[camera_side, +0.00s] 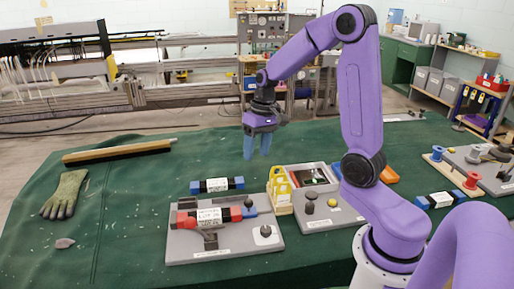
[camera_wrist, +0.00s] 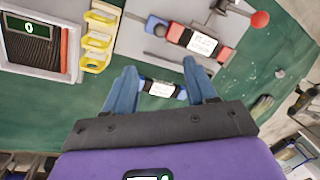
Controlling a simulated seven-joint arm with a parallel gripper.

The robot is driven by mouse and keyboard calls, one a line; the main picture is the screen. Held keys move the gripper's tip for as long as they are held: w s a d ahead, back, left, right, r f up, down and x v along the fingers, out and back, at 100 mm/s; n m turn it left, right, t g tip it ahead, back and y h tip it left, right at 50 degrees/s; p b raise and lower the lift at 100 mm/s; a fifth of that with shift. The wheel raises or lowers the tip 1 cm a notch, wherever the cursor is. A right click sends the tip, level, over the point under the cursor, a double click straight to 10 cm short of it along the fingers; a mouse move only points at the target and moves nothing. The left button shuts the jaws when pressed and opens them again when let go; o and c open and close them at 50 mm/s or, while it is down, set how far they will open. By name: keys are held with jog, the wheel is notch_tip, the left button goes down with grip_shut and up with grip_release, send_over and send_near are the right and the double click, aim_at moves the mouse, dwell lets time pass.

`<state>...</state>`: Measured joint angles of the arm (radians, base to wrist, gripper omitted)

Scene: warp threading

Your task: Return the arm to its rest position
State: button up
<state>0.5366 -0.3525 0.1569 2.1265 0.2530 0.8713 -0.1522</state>
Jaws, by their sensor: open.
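My gripper (camera_side: 257,146) hangs from the raised purple arm above the green-covered table, fingers pointing down. In the wrist view my gripper (camera_wrist: 160,83) shows two blue fingers spread apart. A blue-ended block with a white label (camera_side: 217,185) lies on the cloth below and left of the gripper in the side view. In the wrist view this blue-ended block (camera_wrist: 162,88) appears between the fingertips, but it lies on the table below them. Nothing is held.
A grey board (camera_side: 185,250) carries a red-ended block (camera_side: 208,217). Beside it stand a yellow rack (camera_side: 281,190) and a grey panel with a display (camera_side: 313,176). A glove (camera_side: 64,194) and a long bar (camera_side: 118,151) lie at left. The cloth's back middle is clear.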

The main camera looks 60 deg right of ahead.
jog(key=shift+r, duration=0.15)
jog(key=shift+a, duration=0.1)
jog(key=s+a+r+n+h, duration=0.1)
jog(key=s+a+n, duration=0.6)
jog(key=s+a, duration=0.35)
jog(key=s+a+n, duration=0.3)
jog(key=s+n, duration=0.4)
jog(key=s, duration=0.7)
jog(key=shift+r+n+h, duration=0.3)
jog(key=shift+n+h, duration=0.1)
dwell(1.3)
